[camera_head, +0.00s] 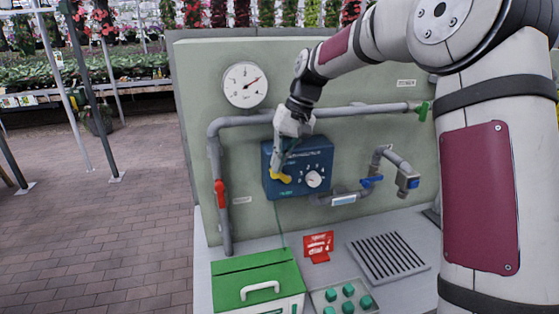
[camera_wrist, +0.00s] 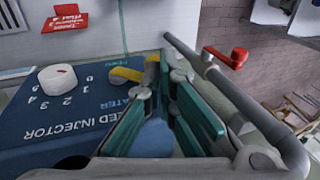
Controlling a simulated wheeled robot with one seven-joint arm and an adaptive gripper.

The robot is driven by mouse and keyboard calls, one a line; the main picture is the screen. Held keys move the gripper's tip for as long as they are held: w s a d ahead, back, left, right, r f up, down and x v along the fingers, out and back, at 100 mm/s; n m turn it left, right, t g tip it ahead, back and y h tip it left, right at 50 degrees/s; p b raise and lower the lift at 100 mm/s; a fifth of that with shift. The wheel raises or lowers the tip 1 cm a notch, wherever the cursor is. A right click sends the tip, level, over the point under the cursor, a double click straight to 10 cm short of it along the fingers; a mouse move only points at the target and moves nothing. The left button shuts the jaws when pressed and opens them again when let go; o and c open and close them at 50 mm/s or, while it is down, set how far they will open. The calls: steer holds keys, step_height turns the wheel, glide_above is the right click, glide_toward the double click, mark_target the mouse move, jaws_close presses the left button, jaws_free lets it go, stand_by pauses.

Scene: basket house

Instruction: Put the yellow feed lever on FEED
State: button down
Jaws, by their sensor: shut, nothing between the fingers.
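The yellow feed lever (camera_head: 281,177) is on the lower left of the blue feed injector box (camera_head: 319,160). In the wrist view, which is turned upside down, the lever (camera_wrist: 127,74) lies roughly sideways beside the fingertips, and part of it is hidden behind them. My gripper (camera_head: 276,168) is shut and empty, with its tips right at the lever; whether they touch it I cannot tell. WATER is lettered on one side of the lever, and a small label on the other side is hard to read.
A white numbered dial (camera_head: 313,179) sits right of the lever. A grey pipe (camera_head: 215,160) with a red valve handle (camera_head: 220,193) runs left of the box. A green-lidded bin (camera_head: 256,275), a red sign (camera_head: 318,245) and a drain grate (camera_head: 388,257) are below.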

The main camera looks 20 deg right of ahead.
steer(key=shift+a, duration=0.1)
steer(key=shift+a+f+h+b, duration=0.15)
steer(key=shift+h+b, duration=0.2)
steer(key=shift+h, duration=0.05)
steer(key=shift+a+f+h, duration=0.1)
steer(key=shift+a+h, duration=0.15)
steer(key=shift+h, duration=0.05)
steer(key=a+f+h+b, duration=0.4)
steer(key=f+h+b, duration=0.3)
steer(key=h, duration=0.3)
steer(key=shift+a+f+h+b, duration=0.25)
steer(key=shift+f+h+b, duration=0.05)
steer(key=shift+h+b, duration=0.1)
steer(key=shift+f+n, duration=0.1)
steer(key=shift+n, duration=0.2)
stand_by(0.3)
stand_by(0.4)
